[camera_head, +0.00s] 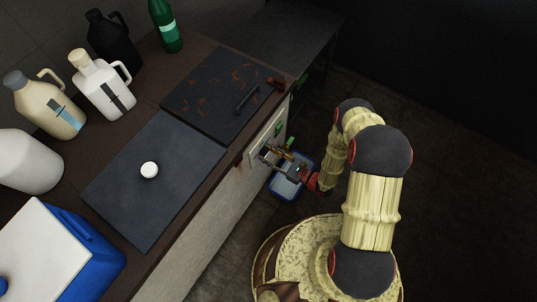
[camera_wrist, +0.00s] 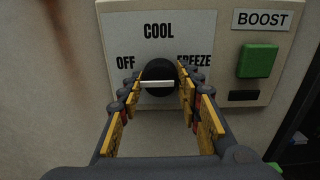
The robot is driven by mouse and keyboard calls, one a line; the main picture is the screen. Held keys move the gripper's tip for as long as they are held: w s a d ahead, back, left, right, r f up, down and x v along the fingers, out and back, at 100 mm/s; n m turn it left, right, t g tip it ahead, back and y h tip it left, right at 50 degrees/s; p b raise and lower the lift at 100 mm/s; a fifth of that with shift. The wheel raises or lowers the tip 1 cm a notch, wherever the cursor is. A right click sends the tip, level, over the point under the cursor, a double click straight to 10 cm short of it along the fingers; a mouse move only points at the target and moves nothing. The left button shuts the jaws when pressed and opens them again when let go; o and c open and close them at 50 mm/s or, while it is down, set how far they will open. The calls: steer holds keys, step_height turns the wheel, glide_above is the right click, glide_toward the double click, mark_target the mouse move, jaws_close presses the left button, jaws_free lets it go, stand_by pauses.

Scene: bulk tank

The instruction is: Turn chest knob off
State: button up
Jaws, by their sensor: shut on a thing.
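The chest knob (camera_wrist: 158,72) is a black round dial with a white bar, on a pale panel (camera_wrist: 178,25) marked OFF at left, COOL on top and FREEZE at right. The bar lies nearly level across the knob; I cannot tell which end points. My gripper (camera_wrist: 159,80) is shut on the knob, one finger on its left and one on its right. In the head view my gripper (camera_head: 269,156) reaches the panel (camera_head: 266,136) on the chest's front, and the knob is hidden there.
A green button (camera_wrist: 258,61) under a BOOST label sits right of the knob. A blue-rimmed tray (camera_head: 291,178) is below my gripper. On top are a dark lid (camera_head: 222,90) with a handle, jugs (camera_head: 103,86) and a blue cooler (camera_head: 95,265).

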steer(key=shift+f, duration=0.1)
steer(key=o, duration=1.1)
steer(key=shift+o, duration=0.4)
steer(key=v, duration=1.2)
